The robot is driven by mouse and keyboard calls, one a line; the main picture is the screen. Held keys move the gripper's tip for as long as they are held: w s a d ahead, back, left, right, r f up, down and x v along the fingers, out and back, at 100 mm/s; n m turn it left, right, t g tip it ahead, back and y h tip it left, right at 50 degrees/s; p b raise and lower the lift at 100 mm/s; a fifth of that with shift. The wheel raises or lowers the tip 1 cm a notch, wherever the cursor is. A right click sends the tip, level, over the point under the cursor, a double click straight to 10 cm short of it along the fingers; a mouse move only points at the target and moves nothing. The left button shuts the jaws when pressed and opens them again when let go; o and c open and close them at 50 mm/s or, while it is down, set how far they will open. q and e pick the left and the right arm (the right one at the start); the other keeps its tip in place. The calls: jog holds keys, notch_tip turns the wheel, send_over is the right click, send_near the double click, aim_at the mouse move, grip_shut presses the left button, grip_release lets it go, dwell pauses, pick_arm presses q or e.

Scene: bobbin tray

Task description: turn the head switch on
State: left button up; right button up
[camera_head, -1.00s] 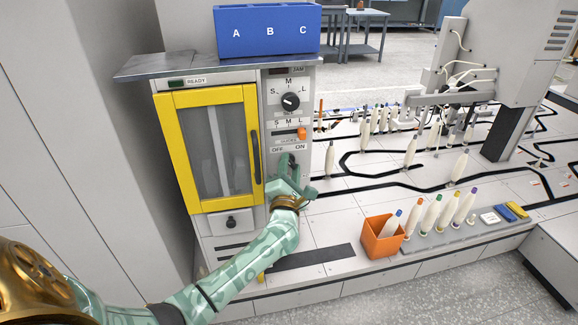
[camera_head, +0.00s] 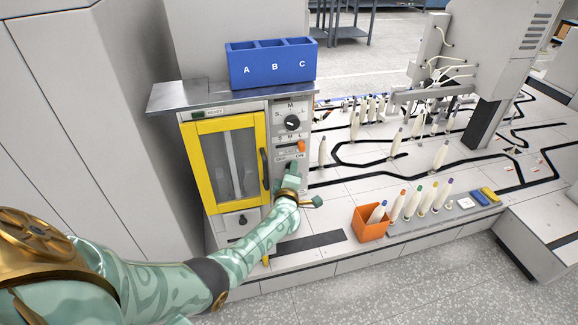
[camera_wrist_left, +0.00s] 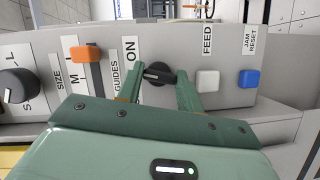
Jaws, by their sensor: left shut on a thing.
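The head switch (camera_wrist_left: 160,74) is a black knob on the grey control panel, in the left wrist view. Its white-marked end points left in that view, beside the ON label (camera_wrist_left: 131,49). The OFF label is hidden there. My left gripper (camera_wrist_left: 158,80) is shut on the knob, with a green finger at either side of it. In the head view my left gripper (camera_head: 292,183) is at the panel below the ON label and hides the switch. My right gripper is in neither view.
An orange slider (camera_wrist_left: 86,54), a black dial (camera_wrist_left: 16,85), a white FEED button (camera_wrist_left: 207,80) and a blue JAM RESET button (camera_wrist_left: 249,78) share the panel. A yellow-framed door (camera_head: 190,168) is left of the gripper. An orange bin (camera_head: 371,226) stands lower right.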

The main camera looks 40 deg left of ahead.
pick_arm(q)
jog(key=shift+d+m+g+p, duration=0.15)
jog(key=shift+m+g+p, duration=0.85)
jog(key=shift+m+p, duration=0.9)
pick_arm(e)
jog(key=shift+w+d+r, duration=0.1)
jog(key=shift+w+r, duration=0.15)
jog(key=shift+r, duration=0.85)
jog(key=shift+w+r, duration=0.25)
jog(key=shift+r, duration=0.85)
pick_arm(q)
jog(key=o, duration=1)
jog(key=shift+r, duration=0.15)
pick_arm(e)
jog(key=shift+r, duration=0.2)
pick_arm(q)
jog(key=p+v, duration=1.2)
jog(key=v, duration=0.4)
jog(key=shift+d+p, duration=0.15)
jog(key=shift+p, duration=0.2)
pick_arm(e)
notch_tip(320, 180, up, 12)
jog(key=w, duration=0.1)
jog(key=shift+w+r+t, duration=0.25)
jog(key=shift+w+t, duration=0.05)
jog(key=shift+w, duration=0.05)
